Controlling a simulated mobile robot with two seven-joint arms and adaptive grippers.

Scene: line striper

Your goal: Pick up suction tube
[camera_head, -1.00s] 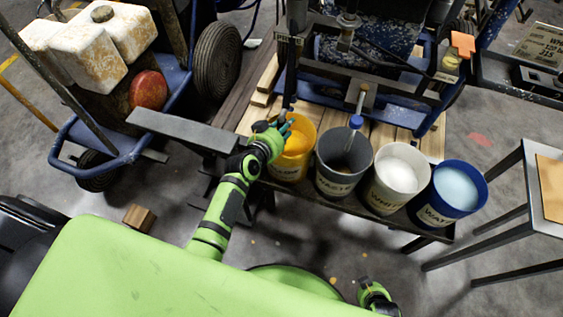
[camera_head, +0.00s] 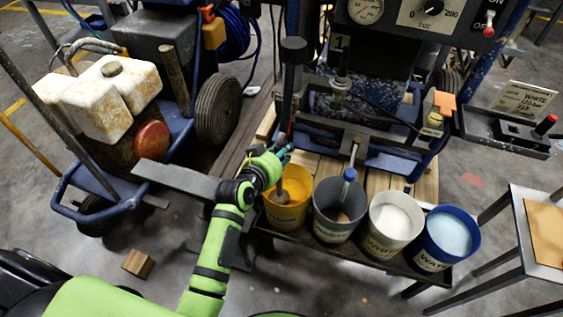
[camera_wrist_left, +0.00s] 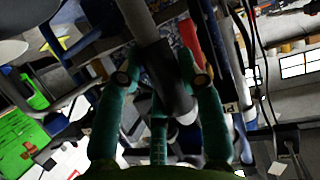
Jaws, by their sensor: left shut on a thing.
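The suction tube (camera_head: 290,85) is a dark upright tube in front of the machine, above the yellow bucket (camera_head: 287,215). My left gripper (camera_head: 283,152) is over the back of this bucket, shut on the tube's lower part. In the left wrist view, the teal fingers (camera_wrist_left: 165,88) close around a dark sleeve on the grey tube (camera_wrist_left: 138,18). A brownish, rounded tube end (camera_head: 280,197) shows in the yellow bucket; whether it joins the held tube is hidden behind the gripper. My right gripper is out of view.
A grey bucket (camera_head: 336,225) with a blue-topped tube (camera_head: 348,178), a white bucket (camera_head: 390,235) and a blue bucket (camera_head: 440,250) stand in a row on the right. A cart with white tanks (camera_head: 110,98) is at left. A metal stand (camera_head: 515,225) is at right.

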